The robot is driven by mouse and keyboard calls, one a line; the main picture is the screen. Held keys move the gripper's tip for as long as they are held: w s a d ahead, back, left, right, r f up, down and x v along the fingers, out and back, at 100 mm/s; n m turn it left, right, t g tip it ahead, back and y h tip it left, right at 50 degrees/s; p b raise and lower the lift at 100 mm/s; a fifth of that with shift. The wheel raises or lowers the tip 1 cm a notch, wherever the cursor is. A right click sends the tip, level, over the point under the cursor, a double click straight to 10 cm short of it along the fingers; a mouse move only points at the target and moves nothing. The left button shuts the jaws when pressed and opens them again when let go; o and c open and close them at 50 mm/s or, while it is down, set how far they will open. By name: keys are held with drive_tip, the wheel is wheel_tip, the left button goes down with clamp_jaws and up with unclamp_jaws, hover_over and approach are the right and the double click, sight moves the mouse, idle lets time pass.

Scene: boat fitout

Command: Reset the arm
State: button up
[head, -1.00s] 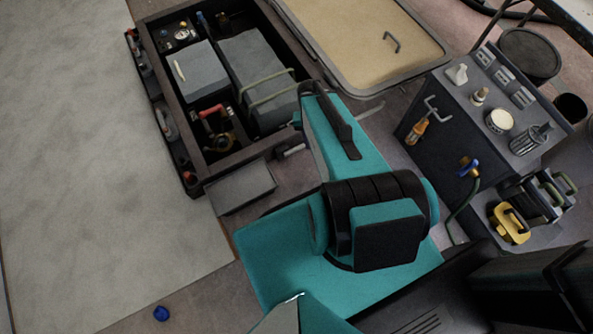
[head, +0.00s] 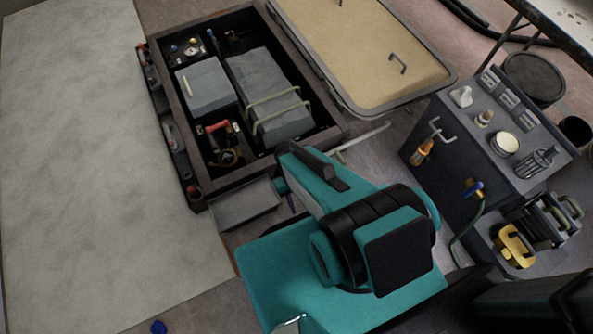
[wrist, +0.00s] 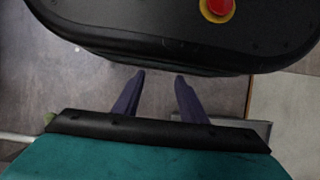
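My gripper (wrist: 159,78) shows in the wrist view as two dark purple fingers with a clear gap between the tips. It is open, with nothing between the fingers, over grey floor. In the wrist view a teal and black part of my arm fills the bottom. A dark rounded body with a red button (wrist: 219,7) on a yellow ring lies across the top; it may be my base. In the head view my teal arm is folded at the lower middle, and the gripper is hidden there.
An open dark locker (head: 153,78) holds grey boxes and fittings. A tan hatch panel (head: 340,50) lies behind it. A dark cabinet (head: 430,165) with small items stands right, beside a yellow-handled object (head: 512,247). A pale panel (head: 90,160) covers the left. A blue piece (head: 159,327) lies at the bottom.

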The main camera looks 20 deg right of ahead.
wheel_tip(320, 180, up, 14)
drive_tip(key=s+p, duration=0.1)
drive_tip(key=p, duration=1.1)
drive_tip(key=shift+s+a+f+g+p, duration=0.25)
drive_tip(key=shift+s+a+g+p, duration=0.05)
drive_tip(key=shift+s+g+p, duration=0.1)
idle(0.7)
